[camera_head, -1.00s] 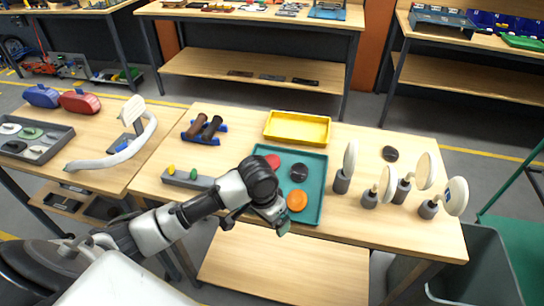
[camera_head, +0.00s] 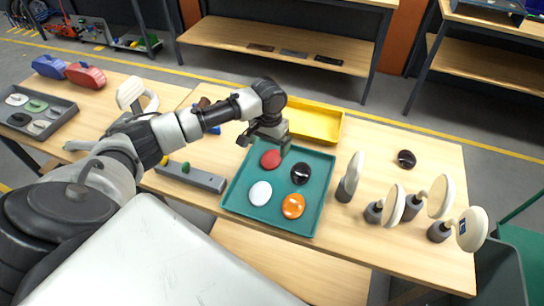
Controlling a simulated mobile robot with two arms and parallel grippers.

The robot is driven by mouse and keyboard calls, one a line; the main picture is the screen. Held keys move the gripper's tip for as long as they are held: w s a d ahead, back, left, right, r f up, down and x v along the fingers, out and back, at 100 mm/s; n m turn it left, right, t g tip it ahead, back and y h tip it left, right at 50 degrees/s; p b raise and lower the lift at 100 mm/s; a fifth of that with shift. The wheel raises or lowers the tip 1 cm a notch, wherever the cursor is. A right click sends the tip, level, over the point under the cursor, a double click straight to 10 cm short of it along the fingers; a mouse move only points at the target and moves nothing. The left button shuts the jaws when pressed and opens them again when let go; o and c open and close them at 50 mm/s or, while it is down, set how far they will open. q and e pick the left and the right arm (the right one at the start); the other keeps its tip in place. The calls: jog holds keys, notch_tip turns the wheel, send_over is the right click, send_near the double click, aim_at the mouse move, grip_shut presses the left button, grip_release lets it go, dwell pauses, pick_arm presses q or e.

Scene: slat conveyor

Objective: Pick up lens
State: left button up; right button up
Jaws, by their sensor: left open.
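A teal tray (camera_head: 233,200) on the wooden table holds a red lens (camera_head: 270,159), a black lens (camera_head: 300,173), a white lens (camera_head: 260,193) and an orange lens (camera_head: 293,206). Another black lens (camera_head: 406,159) lies on the bare table to the right. My left gripper (camera_head: 264,142) is open and empty. It points down over the back edge of the tray, just behind the red lens in the picture. I cannot tell its exact height above the tray. My right gripper is out of view.
A yellow tray (camera_head: 318,124) stands behind the teal one. Several pale round-headed stands on grey bases, such as this one (camera_head: 352,178), stand to the right. A grey block (camera_head: 206,180) with coloured knobs lies left. A grey tray of lenses (camera_head: 68,107) sits on the left table.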

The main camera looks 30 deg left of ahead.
aim_at(272, 156)
pick_arm(q)
jog(key=shift+f, duration=0.35)
jog(key=f, duration=0.2)
jog(key=w+f+p, duration=0.1)
jog(key=f, duration=0.1)
jog(key=shift+w+d+f, duration=0.15)
jog(key=shift+w, duration=0.05)
jog(key=shift+f, duration=0.5)
jog(key=c, duration=1)
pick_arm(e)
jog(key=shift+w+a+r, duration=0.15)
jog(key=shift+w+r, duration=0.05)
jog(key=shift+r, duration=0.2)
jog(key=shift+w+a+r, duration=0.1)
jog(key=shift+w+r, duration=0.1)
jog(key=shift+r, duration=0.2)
pick_arm(q)
jog(key=shift+r, duration=0.1)
